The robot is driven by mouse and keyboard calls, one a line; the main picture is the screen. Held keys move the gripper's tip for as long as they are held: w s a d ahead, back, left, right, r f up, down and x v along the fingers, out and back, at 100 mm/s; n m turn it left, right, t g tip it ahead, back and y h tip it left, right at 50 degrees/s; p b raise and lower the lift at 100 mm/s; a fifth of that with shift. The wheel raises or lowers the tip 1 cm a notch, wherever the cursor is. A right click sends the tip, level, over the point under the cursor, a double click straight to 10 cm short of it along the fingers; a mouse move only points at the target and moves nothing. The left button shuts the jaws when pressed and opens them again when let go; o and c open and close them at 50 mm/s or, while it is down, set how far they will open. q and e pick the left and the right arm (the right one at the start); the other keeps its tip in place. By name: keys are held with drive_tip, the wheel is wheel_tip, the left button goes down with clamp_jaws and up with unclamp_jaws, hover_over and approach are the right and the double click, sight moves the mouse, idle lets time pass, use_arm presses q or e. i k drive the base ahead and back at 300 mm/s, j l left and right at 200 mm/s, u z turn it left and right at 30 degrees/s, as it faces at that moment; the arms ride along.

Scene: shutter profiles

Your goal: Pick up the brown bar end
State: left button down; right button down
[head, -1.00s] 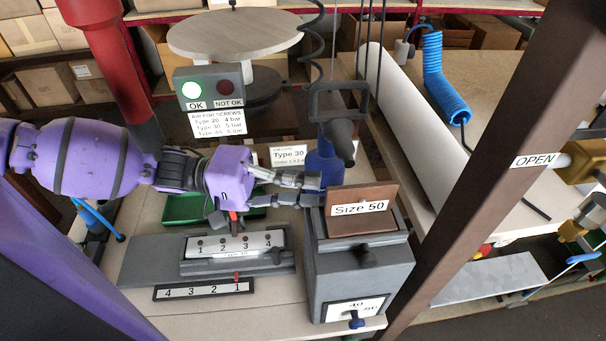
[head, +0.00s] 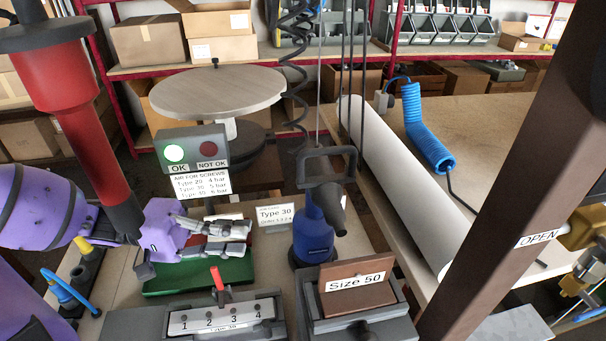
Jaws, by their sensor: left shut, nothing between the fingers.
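No piece that I can surely name the brown bar end shows. A brown block labelled "Size 50" (head: 357,296) sits tilted in the top of a grey box fixture (head: 400,328) at the lower right; I cannot tell whether it is linked to the bar end. My left gripper (head: 248,238) points right, shut and empty, above or beside the green tray (head: 190,277). It is left of the blue tool (head: 312,235) and apart from the brown block. My right gripper is not in view.
A grey fixture numbered 1 to 4 (head: 222,317) with a red lever lies in front of the tray. A box with a lit OK lamp (head: 190,149) stands behind. A brown slanted post (head: 515,165) blocks the right side. A round table (head: 218,90) stands farther back.

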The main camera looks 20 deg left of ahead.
sight(354, 285)
drive_tip(key=k, duration=1)
